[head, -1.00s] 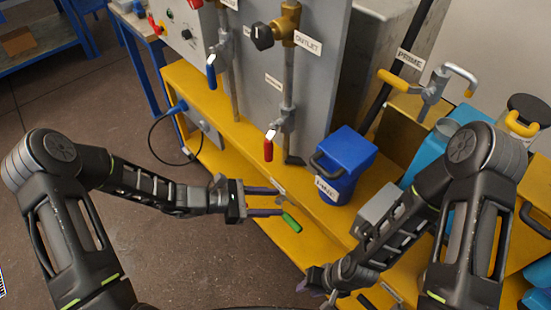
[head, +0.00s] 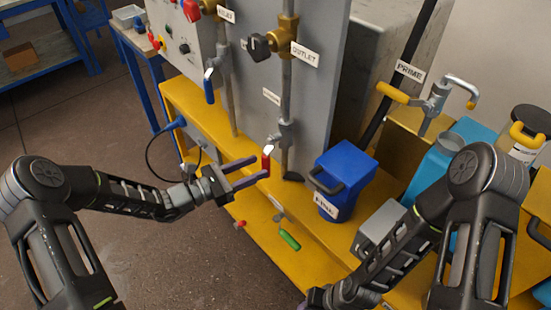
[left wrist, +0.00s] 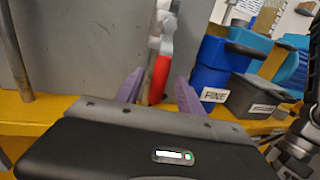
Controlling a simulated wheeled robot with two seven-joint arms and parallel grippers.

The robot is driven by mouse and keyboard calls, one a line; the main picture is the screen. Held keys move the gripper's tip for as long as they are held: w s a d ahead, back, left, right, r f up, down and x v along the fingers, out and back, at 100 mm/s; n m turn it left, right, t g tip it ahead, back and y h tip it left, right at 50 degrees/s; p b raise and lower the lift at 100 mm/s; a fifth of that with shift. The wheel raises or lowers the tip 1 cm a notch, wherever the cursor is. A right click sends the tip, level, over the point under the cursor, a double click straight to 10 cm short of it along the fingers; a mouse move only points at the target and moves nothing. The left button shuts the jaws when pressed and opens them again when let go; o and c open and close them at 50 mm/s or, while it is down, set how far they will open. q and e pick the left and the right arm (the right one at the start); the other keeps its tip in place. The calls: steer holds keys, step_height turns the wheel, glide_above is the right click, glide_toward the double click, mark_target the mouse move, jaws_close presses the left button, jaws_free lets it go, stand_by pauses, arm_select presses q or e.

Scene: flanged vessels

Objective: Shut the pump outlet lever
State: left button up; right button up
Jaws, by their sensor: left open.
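The lever with a red grip (head: 266,162) hangs downward from a metal valve on the vertical pipe (head: 286,100) that carries the OUTLET label (head: 305,54). It also shows in the left wrist view, where the red grip (left wrist: 159,78) points down. My left gripper (head: 260,168) is open at the lever, its purple fingers pointing toward it. In the left wrist view the grip appears between the fingertips (left wrist: 156,88); whether either finger touches it I cannot tell. My right gripper (head: 314,298) is partly cut off at the bottom edge, its jaws unclear.
A blue-grip lever (head: 209,88) hangs on the pipe to the left. A black knob (head: 258,46) sits above on the outlet pipe. A blue box (head: 345,170) stands right of the lever on the yellow base (head: 255,215). A green grip (head: 290,240) lies low in front.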

arm_select(q)
steer(key=x, duration=0.7)
steer(key=shift+d, duration=0.1)
steer(key=shift+c, duration=0.2)
jaws_close()
stand_by(1.1)
